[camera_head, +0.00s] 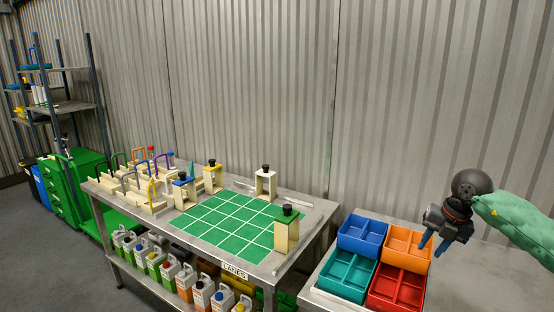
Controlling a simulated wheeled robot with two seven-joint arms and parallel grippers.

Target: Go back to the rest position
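My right gripper (432,246) comes in from the right on a green-sleeved arm. It is above the right table, over the orange bin (407,245) and near the red bin (397,290). Its two blue fingertips are spread apart, and I see nothing held between them. The gripper's height above the bins is hard to judge. My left gripper is out of view.
Blue (362,235) and teal (347,275) bins stand beside the orange and red ones. The left table (318,213) carries a green grid mat (228,226), several cream blocks with black knobs and colored-handled racks. Bottles fill its lower shelf. A corrugated wall stands behind.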

